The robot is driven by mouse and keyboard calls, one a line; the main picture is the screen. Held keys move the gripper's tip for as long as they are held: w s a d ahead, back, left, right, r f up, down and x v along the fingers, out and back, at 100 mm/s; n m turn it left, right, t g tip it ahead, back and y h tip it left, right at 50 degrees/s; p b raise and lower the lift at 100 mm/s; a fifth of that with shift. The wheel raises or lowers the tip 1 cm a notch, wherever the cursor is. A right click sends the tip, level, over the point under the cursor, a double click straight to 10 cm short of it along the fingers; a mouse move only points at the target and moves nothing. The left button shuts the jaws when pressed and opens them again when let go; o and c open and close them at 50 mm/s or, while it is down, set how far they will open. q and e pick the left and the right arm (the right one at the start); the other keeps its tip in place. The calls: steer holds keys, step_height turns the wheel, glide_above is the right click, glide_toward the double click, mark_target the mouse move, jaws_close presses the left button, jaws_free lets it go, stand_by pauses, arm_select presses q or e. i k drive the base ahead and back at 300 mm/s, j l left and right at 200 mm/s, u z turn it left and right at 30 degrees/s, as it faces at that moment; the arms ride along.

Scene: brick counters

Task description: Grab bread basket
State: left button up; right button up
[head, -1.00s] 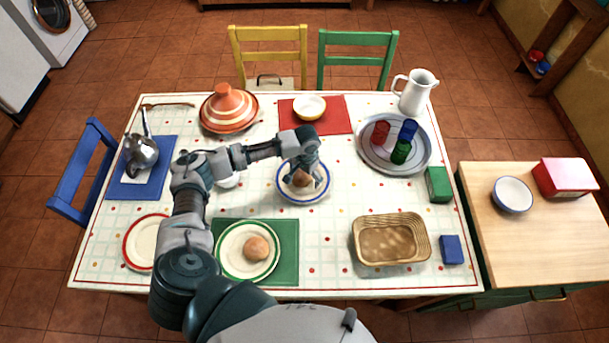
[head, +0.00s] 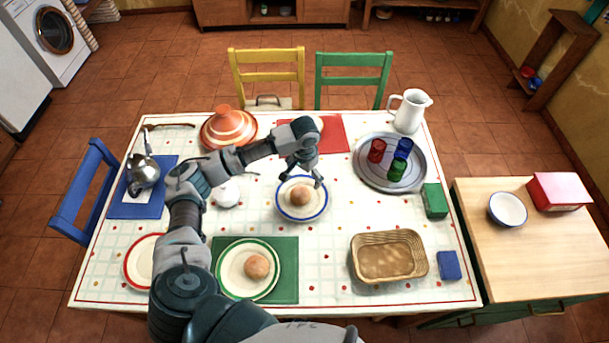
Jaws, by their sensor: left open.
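One bread roll (head: 300,196) lies on a blue-rimmed plate (head: 283,209) in the middle of the table. Another bread roll (head: 256,267) lies on a green-rimmed plate (head: 232,281) at the front. My left gripper (head: 302,181) is open above the roll on the blue-rimmed plate, pointing down, with nothing between its fingers. It is to the left of and behind the basket. My right gripper is not in view.
A round metal tray (head: 366,178) with several coloured glasses, a white pitcher (head: 409,110), a green box (head: 434,200) and a blue box (head: 449,265) stand near the basket. A tagine (head: 228,130) is at the back left. A wooden side counter (head: 530,245) stands right of the table.

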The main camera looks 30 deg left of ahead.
mark_target(390, 255)
steer(key=k+l, duration=1.15)
steer(key=k, duration=0.1)
